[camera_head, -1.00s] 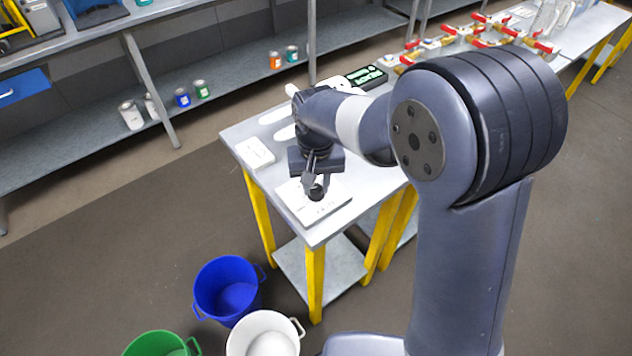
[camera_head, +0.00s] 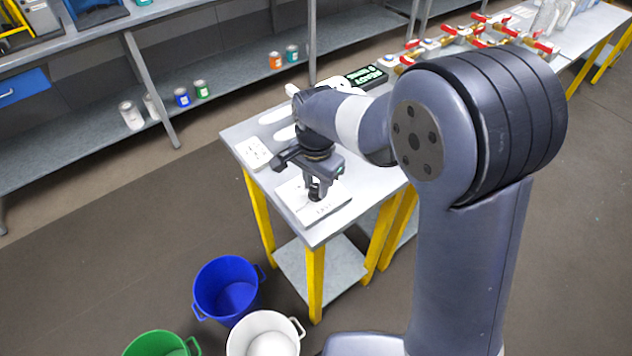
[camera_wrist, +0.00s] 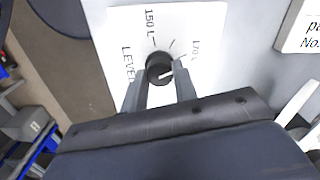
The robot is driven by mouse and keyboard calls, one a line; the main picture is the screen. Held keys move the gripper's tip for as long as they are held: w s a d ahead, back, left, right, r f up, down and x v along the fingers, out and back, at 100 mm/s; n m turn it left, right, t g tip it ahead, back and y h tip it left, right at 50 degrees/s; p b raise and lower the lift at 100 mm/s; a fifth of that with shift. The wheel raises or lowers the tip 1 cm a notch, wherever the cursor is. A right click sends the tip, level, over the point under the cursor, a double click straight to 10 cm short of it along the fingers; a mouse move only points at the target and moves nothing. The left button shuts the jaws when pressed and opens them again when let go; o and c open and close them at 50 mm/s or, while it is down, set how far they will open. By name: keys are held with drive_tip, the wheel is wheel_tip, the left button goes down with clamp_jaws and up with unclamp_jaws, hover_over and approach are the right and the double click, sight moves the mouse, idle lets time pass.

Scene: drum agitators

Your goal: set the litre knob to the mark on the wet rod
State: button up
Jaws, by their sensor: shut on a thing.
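The litre knob (camera_wrist: 159,66) is a black round knob with a white pointer line, on a white dial plate (camera_wrist: 205,25) printed "LEVEL", "150 L" and "170 L". In the wrist view its pointer is directed right and slightly down, near the 170 L side. My gripper (camera_wrist: 160,84) is shut on the knob, one finger on each side. In the head view my gripper (camera_head: 316,190) stands over the dial plate (camera_head: 325,205) at the near end of the table and hides most of the knob. The wet rod cannot be made out clearly in either view.
A white card with writing (camera_wrist: 302,28) lies beside the dial plate. A lit green display (camera_head: 366,76) stands farther back. Blue (camera_head: 226,290) and white (camera_head: 262,335) buckets stand on the floor before the table (camera_head: 235,130). Red-handled valves (camera_head: 470,38) are at the back.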

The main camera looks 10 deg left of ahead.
sight(316, 187)
drive_tip(key=shift+m, duration=0.5)
drive_tip(key=o, duration=1)
drive_tip(key=shift+c, duration=0.2)
drive_tip(key=shift+r, duration=0.1)
wheel_tip(316, 187, up, 11)
drive_tip(key=shift+b, duration=0.3)
drive_tip(key=shift+f, duration=0.2)
wheel_tip(316, 187, down, 11)
drive_tip(key=shift+r+p, duration=0.1)
drive_tip(key=shift+p, duration=0.2)
drive_tip(key=shift+n, duration=0.3)
